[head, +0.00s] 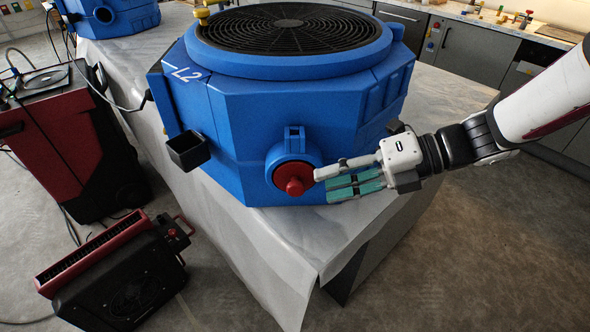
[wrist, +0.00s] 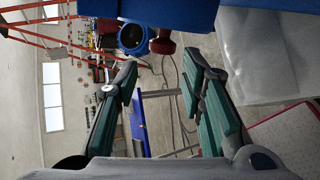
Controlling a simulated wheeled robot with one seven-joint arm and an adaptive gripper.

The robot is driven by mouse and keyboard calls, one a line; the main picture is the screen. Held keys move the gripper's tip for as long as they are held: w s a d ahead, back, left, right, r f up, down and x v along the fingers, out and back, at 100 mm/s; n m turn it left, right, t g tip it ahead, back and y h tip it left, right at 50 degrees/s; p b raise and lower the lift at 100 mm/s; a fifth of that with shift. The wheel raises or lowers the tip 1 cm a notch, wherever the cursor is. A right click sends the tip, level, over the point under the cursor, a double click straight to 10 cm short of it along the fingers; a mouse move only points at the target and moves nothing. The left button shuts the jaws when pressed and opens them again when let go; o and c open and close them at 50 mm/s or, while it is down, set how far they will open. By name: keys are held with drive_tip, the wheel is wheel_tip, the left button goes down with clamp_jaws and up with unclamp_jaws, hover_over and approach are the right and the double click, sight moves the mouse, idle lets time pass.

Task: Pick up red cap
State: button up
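The red cap (head: 293,180) sits on a round blue port low on the front of the large blue machine (head: 245,130). The cap appears to be outside the fingers. I cannot tell the exact gap.
The machine stands on a table with a pale plastic sheet (head: 265,235) hanging over its edge. A small black box (head: 188,150) juts from the machine's left side. A red and black unit (head: 115,270) is on the floor at lower left. The floor at right is clear.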

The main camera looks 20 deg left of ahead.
sight(304, 188)
drive_tip(key=shift+w+x, duration=0.2)
drive_tip(key=shift+x, duration=2.45)
drive_tip(key=shift+f, duration=0.1)
clamp_jaws()
